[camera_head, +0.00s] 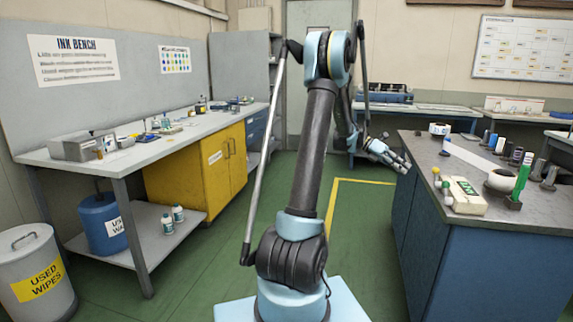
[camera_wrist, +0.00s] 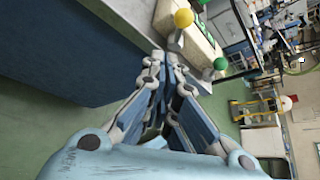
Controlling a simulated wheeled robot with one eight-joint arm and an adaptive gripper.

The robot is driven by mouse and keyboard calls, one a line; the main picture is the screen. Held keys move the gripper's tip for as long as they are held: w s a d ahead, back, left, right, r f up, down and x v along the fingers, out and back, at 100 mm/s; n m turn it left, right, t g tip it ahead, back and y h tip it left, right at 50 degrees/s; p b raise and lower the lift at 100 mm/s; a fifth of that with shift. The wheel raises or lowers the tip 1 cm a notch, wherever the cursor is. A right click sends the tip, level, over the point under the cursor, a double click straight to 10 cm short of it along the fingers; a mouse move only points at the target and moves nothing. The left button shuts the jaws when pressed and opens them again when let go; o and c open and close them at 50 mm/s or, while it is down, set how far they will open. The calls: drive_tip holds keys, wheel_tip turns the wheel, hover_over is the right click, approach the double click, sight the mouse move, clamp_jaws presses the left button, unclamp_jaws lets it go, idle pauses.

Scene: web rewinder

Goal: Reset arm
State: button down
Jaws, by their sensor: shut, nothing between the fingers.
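My gripper (camera_head: 401,164) is at the end of my raised arm in the head view, near the left edge of the blue workbench (camera_head: 402,220). In the wrist view my gripper (camera_wrist: 168,62) has its fingers together, with nothing held between them. It is in the air beside the bench, which shows at the upper left of the wrist view. The yellow ball (camera_wrist: 184,18) and green ball (camera_wrist: 221,63) appear beyond the fingertips and look apart from them.
The right bench carries a white roll (camera_head: 502,180), a white-and-green box (camera_head: 466,196) and a green post (camera_head: 521,178). The ink bench (camera_head: 150,155) with its yellow cabinet (camera_head: 222,163) stands left, near a used wipes bin (camera_head: 36,285).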

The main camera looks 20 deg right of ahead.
drive_tip(key=shift+a, duration=0.1)
drive_tip(key=a+r+m+t+y, duration=0.25)
drive_tip(key=a+m+t, duration=0.45)
drive_tip(key=a, duration=2.2)
drive_tip(key=s+a+f+m+t+y, duration=0.1)
drive_tip(key=s+a+f+m+y, duration=0.1)
drive_tip(key=a, duration=0.7)
drive_tip(key=s+a+f+m+t+y, duration=0.2)
drive_tip(key=s+a+f, duration=0.4)
drive_tip(key=a, duration=0.3)
drive_tip(key=s+a+f+m+t+y, duration=0.2)
drive_tip(key=s+a+f+m, duration=0.2)
drive_tip(key=a, duration=0.5)
drive_tip(key=shift+s+a+m, duration=0.3)
drive_tip(key=shift+s+a, duration=0.1)
drive_tip(key=shift+s, duration=0.5)
drive_tip(key=shift+d, duration=0.1)
